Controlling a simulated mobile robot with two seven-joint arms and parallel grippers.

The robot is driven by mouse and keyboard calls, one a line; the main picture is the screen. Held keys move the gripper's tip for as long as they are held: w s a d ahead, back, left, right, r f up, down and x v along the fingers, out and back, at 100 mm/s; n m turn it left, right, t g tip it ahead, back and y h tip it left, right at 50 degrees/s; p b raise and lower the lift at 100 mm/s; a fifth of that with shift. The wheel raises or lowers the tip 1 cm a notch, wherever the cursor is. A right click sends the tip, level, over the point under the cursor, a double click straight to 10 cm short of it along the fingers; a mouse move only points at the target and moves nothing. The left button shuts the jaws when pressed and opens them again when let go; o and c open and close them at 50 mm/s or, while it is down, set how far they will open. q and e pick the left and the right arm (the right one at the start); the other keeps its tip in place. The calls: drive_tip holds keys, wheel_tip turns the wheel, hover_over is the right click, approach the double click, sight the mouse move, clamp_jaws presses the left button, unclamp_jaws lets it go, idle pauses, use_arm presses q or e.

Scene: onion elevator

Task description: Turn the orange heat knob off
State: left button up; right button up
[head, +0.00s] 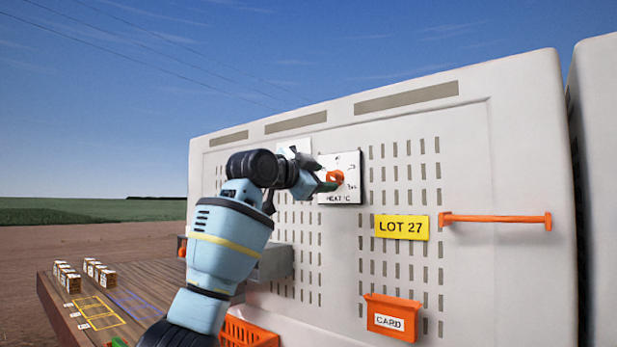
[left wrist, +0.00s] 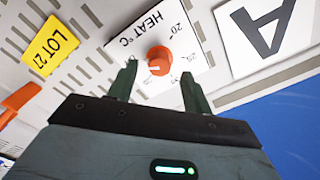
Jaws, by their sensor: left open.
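The round orange heat knob (head: 336,177) sits on a white square plate (head: 346,160) marked HEAT °C, on the pale slotted wall. In the left wrist view the knob (left wrist: 158,59) and plate (left wrist: 183,32) show close up, with printed numbers around the knob. My left gripper (head: 328,181) is at the plate, partly in front of the knob in the head view. In the left wrist view my left gripper (left wrist: 160,70) is open, with one dark green finger on each side of the knob and gaps between. The knob's exact setting is hard to read. My right gripper is not in view.
A yellow LOT 27 sign (head: 402,227), an orange bar handle (head: 495,218) and an orange CARD holder (head: 393,316) are on the wall right of the plate. A white card with a large A (left wrist: 232,45) is beside the plate. A wooden deck (head: 140,277) carries small crates at left.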

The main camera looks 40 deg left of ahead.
use_arm(q)
drive_tip(key=shift+s+a+f, duration=0.1)
drive_tip(key=shift+s+a, duration=0.05)
drive_tip(key=shift+s, duration=1.2)
drive_tip(key=shift+s+a, duration=0.1)
drive_tip(key=shift+s, duration=1.25)
